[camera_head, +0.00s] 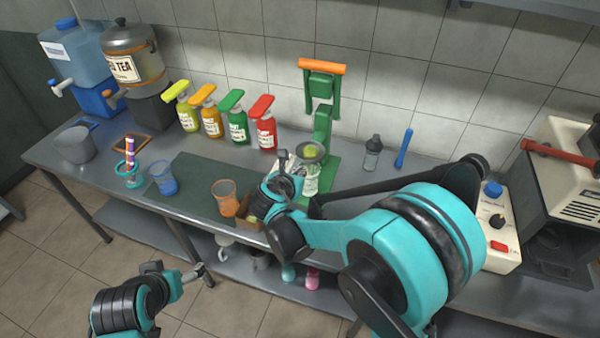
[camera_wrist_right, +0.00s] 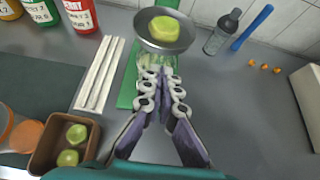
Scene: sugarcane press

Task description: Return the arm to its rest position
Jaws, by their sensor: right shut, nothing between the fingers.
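My right gripper (camera_head: 284,160) is over the counter, in front of the green press (camera_head: 321,120), with its arm coming in from the right. In the right wrist view its fingers (camera_wrist_right: 160,80) are together with nothing between them. Just beyond the fingertips is a round metal cup (camera_wrist_right: 165,44) with a green lime piece (camera_wrist_right: 164,27) in it. I cannot tell whether the fingers touch the press. My left gripper (camera_head: 198,273) is low at the lower left, in front of the counter; its finger opening is too small to judge.
A wooden box (camera_wrist_right: 38,159) with lime pieces and an orange cup (camera_head: 226,203) stand close to the right gripper. Several coloured bottles (camera_head: 237,127) line the back. A shaker (camera_head: 373,153) and blue stick (camera_head: 404,148) are right of the press. A machine (camera_head: 497,228) stands far right.

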